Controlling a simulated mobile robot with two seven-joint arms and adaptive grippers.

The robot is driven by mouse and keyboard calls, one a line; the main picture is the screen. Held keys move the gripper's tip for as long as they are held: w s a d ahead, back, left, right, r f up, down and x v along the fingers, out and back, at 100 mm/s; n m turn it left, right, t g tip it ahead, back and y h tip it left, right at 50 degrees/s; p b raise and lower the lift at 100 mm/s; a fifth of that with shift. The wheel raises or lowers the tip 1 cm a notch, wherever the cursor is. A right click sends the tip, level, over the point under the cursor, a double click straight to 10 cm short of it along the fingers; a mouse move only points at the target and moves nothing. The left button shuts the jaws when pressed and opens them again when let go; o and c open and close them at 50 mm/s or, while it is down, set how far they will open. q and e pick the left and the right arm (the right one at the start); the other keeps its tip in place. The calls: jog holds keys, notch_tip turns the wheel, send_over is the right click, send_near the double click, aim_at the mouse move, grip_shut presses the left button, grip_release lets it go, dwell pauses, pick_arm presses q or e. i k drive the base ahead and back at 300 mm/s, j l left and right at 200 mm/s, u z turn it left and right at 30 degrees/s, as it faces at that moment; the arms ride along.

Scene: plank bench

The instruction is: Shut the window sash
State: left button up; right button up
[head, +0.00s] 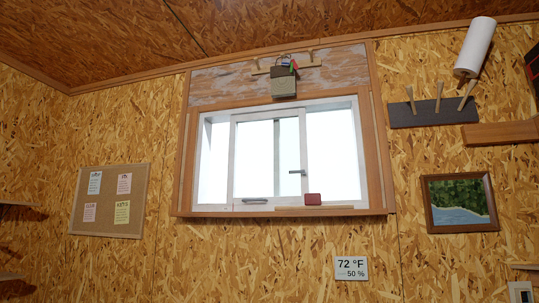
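The window (233,208) is set in the wall in the middle of the head view, inside a wooden frame. Its white-framed sliding sash (233,165) stands left of centre, with a gap of bright pane at its left. A grey pull handle (255,201) is on the sash's bottom rail. A grey lever latch (297,172) shows near the middle of the window. Neither of my grippers is in view.
A red block (312,199) and a wooden strip (315,207) lie on the sill at the right. A corkboard (109,200), framed picture (459,203), thermometer display (350,267) and peg rack (432,112) are on the wall.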

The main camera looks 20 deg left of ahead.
aim_at(301, 113)
jog(key=i+j, duration=0.15)
jog(key=j, duration=0.15)
jog(key=i+j, duration=0.15)
jog(key=j, duration=0.2)
jog(key=i+j, duration=0.15)
jog(key=j, duration=0.15)
jog(key=i+j, duration=0.15)
jog(key=j, duration=0.15)
